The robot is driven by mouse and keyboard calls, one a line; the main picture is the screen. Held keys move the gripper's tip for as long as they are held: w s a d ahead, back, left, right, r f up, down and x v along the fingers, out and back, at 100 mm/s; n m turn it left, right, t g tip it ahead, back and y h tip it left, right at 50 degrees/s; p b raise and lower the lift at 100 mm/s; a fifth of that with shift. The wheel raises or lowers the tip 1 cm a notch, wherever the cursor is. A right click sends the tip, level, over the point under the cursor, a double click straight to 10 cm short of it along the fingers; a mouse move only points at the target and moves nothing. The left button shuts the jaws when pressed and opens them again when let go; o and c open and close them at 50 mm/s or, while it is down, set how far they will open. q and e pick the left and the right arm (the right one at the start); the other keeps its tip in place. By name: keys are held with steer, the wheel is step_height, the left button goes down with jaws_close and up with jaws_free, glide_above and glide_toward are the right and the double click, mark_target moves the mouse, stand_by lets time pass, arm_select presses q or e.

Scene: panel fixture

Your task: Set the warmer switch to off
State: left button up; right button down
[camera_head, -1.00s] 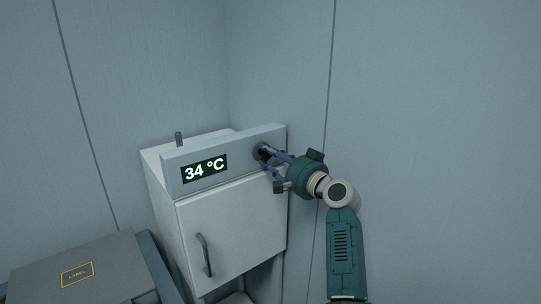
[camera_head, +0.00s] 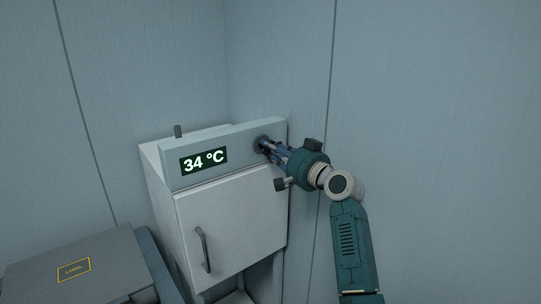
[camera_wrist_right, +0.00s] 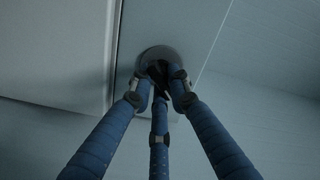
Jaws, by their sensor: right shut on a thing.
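The warmer (camera_head: 232,230) is a white cabinet with a grey top panel (camera_head: 175,178) and a display (camera_head: 203,160) reading 34 °C. The warmer switch (camera_head: 262,142) is a dark round knob at the right end of that panel. It also shows in the right wrist view (camera_wrist_right: 160,57). My right gripper (camera_head: 266,146) has its blue fingers closed together on the switch. In the right wrist view the fingertips (camera_wrist_right: 162,80) meet on its dark centre and hide most of it, so its setting cannot be read. My left gripper is not in view.
A door handle (camera_head: 203,250) is on the cabinet front. A grey box with a yellow label (camera_head: 74,270) is at lower left. Walls stand close behind and to the right.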

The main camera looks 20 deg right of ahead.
steer(key=n+b, duration=0.3)
steer(key=n, duration=0.1)
steer(key=shift+d+f+n+b, duration=0.1)
steer(key=shift+f+n+b, duration=0.1)
steer(key=shift+n+b, duration=0.15)
steer(key=shift+r+n+b, duration=0.15)
steer(key=shift+n+b, duration=0.5)
steer(key=shift+n, duration=0.5)
steer(key=shift+r+n+b, duration=0.15)
steer(key=shift+n+b, duration=0.25)
steer(key=shift+n, duration=0.7)
steer(key=c, duration=1.7)
jaws_free()
steer(key=shift+o, duration=0.2)
steer(key=shift+r, duration=0.1)
steer(key=shift+s, duration=0.15)
steer(key=v, duration=1.1)
steer(key=shift+s, duration=0.4)
